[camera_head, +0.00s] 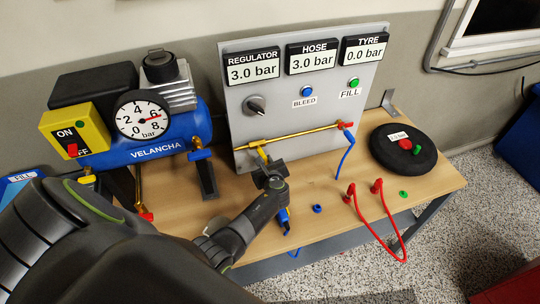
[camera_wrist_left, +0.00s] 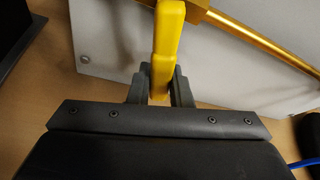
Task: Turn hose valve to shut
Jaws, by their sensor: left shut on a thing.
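The yellow hose valve handle (camera_head: 262,153) is at the left part of the brass pipe (camera_head: 300,136) on the grey panel. It points away from the pipe, down towards my left gripper (camera_head: 267,167). In the left wrist view, my left gripper (camera_wrist_left: 160,88) is shut on the yellow handle (camera_wrist_left: 165,45), with a finger on each side. The brass pipe (camera_wrist_left: 265,40) runs slantwise behind it. The hose display (camera_head: 312,59) and regulator display (camera_head: 252,69) both read 3.0 bar. The tyre display (camera_head: 365,48) reads 0.0 bar. My right gripper is not in view.
A blue compressor (camera_head: 165,145) with a gauge stands left. A black wheel (camera_head: 404,148) lies at the right of the wooden table (camera_head: 440,183). A red hose (camera_head: 383,238) loops over the front edge. A blue hose (camera_head: 346,160) hangs from the pipe's right end.

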